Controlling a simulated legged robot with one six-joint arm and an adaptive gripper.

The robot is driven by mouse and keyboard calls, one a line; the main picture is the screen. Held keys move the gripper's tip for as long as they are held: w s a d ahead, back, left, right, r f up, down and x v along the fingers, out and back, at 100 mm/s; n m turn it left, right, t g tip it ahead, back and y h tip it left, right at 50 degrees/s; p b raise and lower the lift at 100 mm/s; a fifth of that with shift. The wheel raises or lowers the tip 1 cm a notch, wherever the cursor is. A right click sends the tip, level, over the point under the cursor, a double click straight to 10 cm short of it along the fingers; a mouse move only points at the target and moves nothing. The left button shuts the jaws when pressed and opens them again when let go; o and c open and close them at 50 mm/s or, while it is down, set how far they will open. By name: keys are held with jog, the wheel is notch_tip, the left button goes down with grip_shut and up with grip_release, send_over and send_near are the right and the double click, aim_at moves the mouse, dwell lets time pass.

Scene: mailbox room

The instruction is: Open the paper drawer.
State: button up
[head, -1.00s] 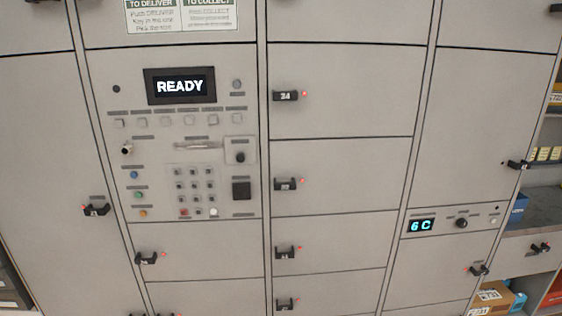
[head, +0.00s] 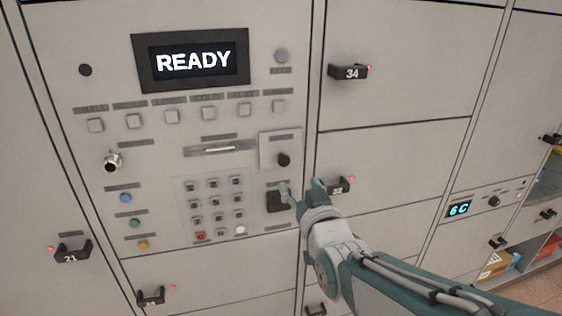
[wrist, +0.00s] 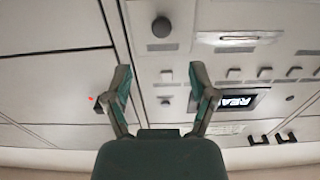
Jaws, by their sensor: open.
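A small pale panel (head: 269,146) with a round black knob (head: 284,160) stands on the locker front, right of a horizontal slot; it looks like the drawer, but its label is too small to read. In the wrist view the knob (wrist: 161,27) is ahead, near the top edge. My gripper (head: 301,190) is just below the knob in the head view, near a black square (head: 277,204) that it partly covers. In the wrist view my gripper (wrist: 160,74) has its two fingers wide apart with nothing held between them. The knob appears clear of both fingers.
A READY screen (head: 193,61), a row of square buttons and a keypad (head: 216,208) are left of the knob. Shelves with boxes (head: 497,264) are at right.

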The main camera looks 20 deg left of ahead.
aim_at(284, 163)
jog(key=x, duration=0.6)
jog(key=a+x, duration=0.1)
jog(key=x, duration=0.3)
jog(key=shift+s+a+f, duration=0.15)
jog(key=shift+s, duration=0.2)
jog(key=shift+w, duration=0.25)
jog(key=shift+w+d, duration=0.1)
jog(key=shift+d, duration=0.65)
jog(key=shift+a, duration=0.4)
grip_shut()
